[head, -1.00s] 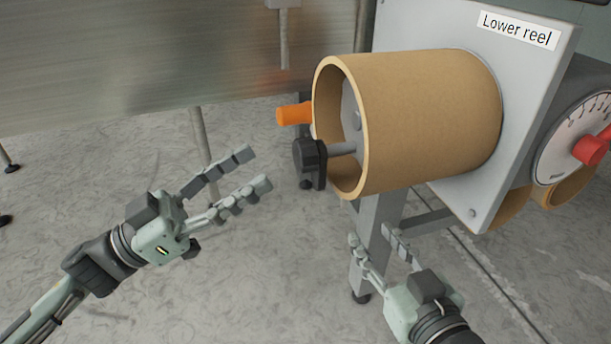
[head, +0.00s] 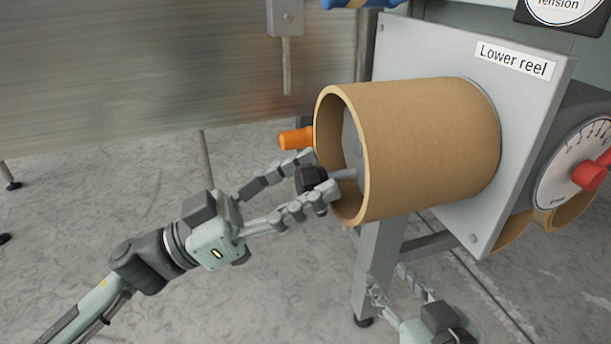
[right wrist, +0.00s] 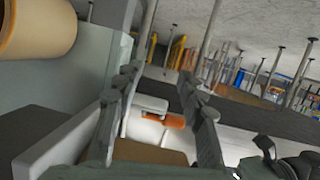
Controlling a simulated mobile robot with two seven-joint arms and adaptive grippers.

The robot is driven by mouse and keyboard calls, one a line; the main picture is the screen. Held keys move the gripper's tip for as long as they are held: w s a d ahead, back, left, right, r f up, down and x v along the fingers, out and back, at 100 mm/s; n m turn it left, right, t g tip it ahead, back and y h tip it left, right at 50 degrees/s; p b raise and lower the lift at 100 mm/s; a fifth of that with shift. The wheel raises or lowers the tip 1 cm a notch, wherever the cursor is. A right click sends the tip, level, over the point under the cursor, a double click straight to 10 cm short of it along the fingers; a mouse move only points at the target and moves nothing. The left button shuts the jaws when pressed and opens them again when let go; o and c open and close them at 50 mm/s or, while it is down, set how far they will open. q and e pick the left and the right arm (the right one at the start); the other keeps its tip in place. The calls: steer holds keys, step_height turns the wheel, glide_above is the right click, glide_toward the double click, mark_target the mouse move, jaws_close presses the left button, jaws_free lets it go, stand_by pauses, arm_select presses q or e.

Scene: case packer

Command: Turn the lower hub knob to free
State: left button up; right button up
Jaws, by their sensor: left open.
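The black hub knob (head: 311,179) sits on a grey shaft at the open left end of the brown cardboard core (head: 430,145), under the "Lower reel" label (head: 513,58). My left gripper (head: 319,172) is open, with one finger on the far side of the knob and one on the near side. The fingers partly hide the knob, and I cannot tell whether they touch it. My right gripper (head: 399,277) is low at the bottom of the head view, below the core. In the right wrist view its fingers (right wrist: 158,85) are spread with nothing between them.
An orange handle (head: 296,139) sticks out left of the core, just above my left fingers. A grey mounting plate (head: 540,110) stands behind the core. A dial with a red knob (head: 590,175) is at the right. Open concrete floor lies at the left.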

arm_select(q)
steer(key=c, duration=1.1)
steer(key=shift+c, duration=0.2)
